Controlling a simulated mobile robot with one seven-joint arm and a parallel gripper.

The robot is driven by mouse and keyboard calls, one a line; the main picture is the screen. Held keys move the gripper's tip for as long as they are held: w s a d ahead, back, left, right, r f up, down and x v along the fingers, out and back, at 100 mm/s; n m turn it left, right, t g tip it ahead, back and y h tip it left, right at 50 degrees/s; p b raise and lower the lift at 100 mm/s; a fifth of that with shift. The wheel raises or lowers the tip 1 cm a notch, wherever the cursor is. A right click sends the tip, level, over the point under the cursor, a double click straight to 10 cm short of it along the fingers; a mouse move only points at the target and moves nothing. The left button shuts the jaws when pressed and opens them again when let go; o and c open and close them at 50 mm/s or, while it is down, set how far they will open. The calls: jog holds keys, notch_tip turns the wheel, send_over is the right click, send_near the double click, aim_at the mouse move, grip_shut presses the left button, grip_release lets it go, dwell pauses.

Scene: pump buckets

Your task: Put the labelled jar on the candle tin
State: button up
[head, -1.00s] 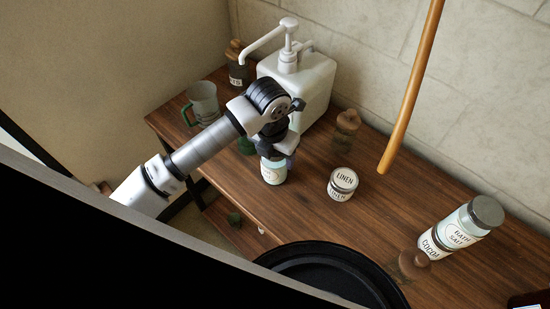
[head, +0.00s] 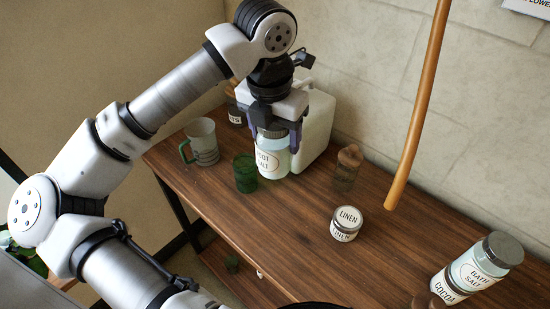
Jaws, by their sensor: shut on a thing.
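My gripper (head: 273,135) points down and is shut on a pale jar (head: 272,160) with a dark lid and a white oval label, partly readable as "SALT". My gripper hides part of the jar's lid.
A green glass (head: 245,174) and a mug (head: 205,150) are left of the jar. A brown-topped bottle (head: 347,172) is behind the tin. A "BATH SALT" jar (head: 480,262) and "COCOA" container (head: 452,286) are at right.

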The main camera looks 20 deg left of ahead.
jog(key=shift+d+r, duration=0.1)
jog(key=shift+r, duration=0.65)
jog(key=s+d+f+m+h+b, duration=0.1)
jog(key=s+d+f+m+b, duration=0.35)
jog(key=f+b, duration=0.35)
jog(key=s+d+f+m+b, duration=0.3)
jog(key=d+f+m+b, duration=0.25)
jog(key=b, duration=0.45)
jog(key=w+d+r+p, duration=0.1)
jog(key=w+d+p, duration=0.15)
jog(key=w, duration=0.45)
jog(key=w+d+r+p, duration=0.1)
jog(key=w+d, duration=0.2)
jog(key=w, duration=0.4)
jog(key=shift+g, duration=0.3)
jog(key=s, duration=0.1)
jog(key=s+d+f, duration=0.1)
jog(key=s, duration=0.1)
jog(key=s+d, duration=0.1)
jog(key=shift+s+d+f+p, duration=0.15)
jog(key=shift+s+f+p, duration=0.15)
jog(key=shift+f, duration=0.1)
jog(key=shift+f, duration=0.15)
jog(key=o, duration=1.2)
